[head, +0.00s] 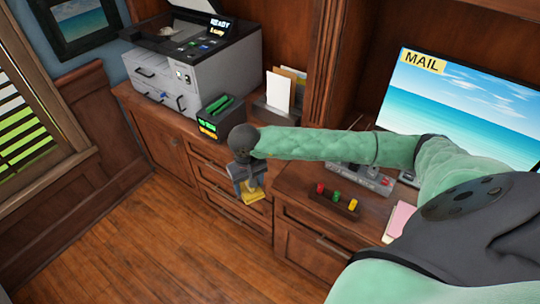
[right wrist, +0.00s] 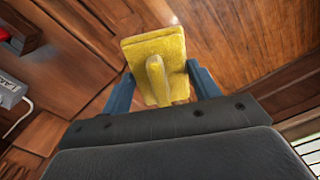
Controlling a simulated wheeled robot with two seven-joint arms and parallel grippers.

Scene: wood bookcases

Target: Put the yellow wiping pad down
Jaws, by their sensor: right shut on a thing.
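The yellow wiping pad (head: 254,196) hangs below my right gripper (head: 251,188) in the head view, in front of the drawer fronts and above the wood floor. In the right wrist view the yellow pad (right wrist: 158,60) has a raised handle along its middle. The two blue-grey fingers of my right gripper (right wrist: 157,90) are on either side of it, and the gripper is shut on it. The underside of the pad is hidden. My left gripper is not in view.
A printer (head: 200,60) and a black box with green items (head: 215,115) stand on the left cabinet. The desk on the right holds a block with coloured pegs (head: 335,202), pink paper (head: 398,221) and a monitor (head: 470,95). The wood floor (head: 140,245) is clear.

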